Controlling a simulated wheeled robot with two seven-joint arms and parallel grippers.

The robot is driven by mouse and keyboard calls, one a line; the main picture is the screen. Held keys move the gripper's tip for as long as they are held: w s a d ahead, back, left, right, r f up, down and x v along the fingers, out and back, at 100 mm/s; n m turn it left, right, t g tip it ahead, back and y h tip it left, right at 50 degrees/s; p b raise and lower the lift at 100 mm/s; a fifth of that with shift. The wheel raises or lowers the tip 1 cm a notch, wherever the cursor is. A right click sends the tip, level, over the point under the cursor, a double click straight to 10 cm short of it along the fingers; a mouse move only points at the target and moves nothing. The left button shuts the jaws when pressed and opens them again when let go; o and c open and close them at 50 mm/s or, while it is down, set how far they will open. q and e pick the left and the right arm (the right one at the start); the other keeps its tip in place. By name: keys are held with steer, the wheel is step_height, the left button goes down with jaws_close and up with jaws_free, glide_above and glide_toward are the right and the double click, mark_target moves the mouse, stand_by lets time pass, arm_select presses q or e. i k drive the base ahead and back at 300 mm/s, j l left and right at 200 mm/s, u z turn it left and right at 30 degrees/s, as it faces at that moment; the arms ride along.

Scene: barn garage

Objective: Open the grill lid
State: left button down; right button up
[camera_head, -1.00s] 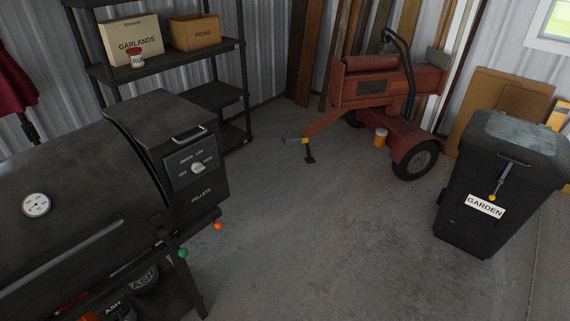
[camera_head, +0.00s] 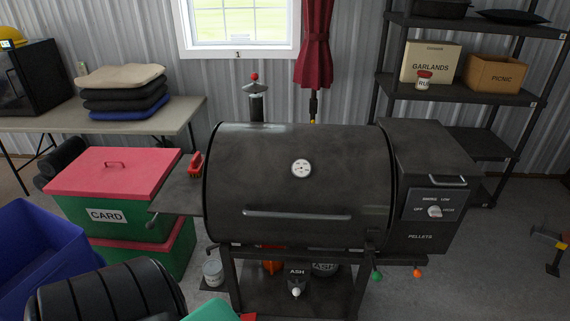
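The black pellet grill (camera_head: 330,261) stands in the middle of the view. Its rounded lid (camera_head: 255,175) is down, with a round white thermometer (camera_head: 301,168) on its front. A long horizontal bar handle (camera_head: 296,215) runs across the lower front of the lid. The pellet box (camera_head: 433,212) with a dial and the word PELLETS is on the grill's right end. A side shelf (camera_head: 181,194) on the left holds a red brush (camera_head: 195,165). Neither of my grippers is in view.
Red-lidded green CARD boxes (camera_head: 107,215) stand left of the grill, with a blue bin (camera_head: 38,250) and a black ribbed rounded object (camera_head: 107,293) nearer. A table (camera_head: 180,117) and shelving rack (camera_head: 384,55) are behind. Floor at right (camera_head: 490,255) is mostly clear.

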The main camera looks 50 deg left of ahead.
mark_target(314, 176)
steer(key=u, duration=1.35)
